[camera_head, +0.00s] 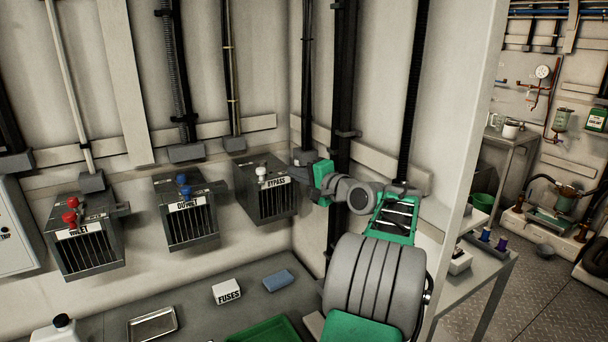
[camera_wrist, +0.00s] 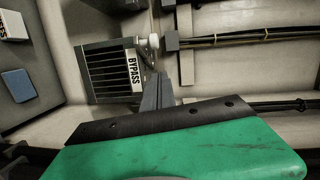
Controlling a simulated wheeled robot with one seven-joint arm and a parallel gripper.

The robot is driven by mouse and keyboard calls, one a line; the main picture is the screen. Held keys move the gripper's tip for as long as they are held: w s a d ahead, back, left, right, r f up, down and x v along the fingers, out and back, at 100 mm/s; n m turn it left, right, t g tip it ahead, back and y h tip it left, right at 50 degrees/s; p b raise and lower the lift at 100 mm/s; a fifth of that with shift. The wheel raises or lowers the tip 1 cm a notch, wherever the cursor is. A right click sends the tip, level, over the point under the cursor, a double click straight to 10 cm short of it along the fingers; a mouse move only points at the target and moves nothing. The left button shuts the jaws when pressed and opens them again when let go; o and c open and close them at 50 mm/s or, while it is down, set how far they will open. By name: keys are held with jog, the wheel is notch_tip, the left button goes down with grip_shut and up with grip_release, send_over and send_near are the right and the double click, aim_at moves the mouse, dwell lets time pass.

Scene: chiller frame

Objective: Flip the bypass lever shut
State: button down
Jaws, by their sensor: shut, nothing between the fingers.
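The bypass box (camera_head: 262,203) is a dark slatted housing on the wall with a white "BYPASS" label. Its white-knobbed lever (camera_head: 262,172) stands up from the top of the box. My gripper (camera_head: 300,160) is shut and empty, just right of the box's upper corner and near the white knob. In the wrist view, the bypass box (camera_wrist: 112,72) is at upper left with its label sideways, and the white knob (camera_wrist: 152,41) shows just beyond the tips of my shut gripper (camera_wrist: 158,78). I cannot tell whether the fingers touch the lever.
The outlet box (camera_head: 190,222) with blue knobs and another box (camera_head: 85,245) with red knobs hang to the left. A fuses box (camera_head: 227,291), a blue block (camera_head: 278,280) and a metal tray (camera_head: 152,325) lie on the bench below. A wall panel stands right of my arm.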

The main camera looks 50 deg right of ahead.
jog(key=w+a+p, duration=0.1)
jog(key=w+a, duration=0.1)
jog(key=w, duration=0.4)
jog(key=shift+a+f, duration=0.2)
jog(key=shift+f, duration=0.2)
jog(key=shift+w, duration=0.1)
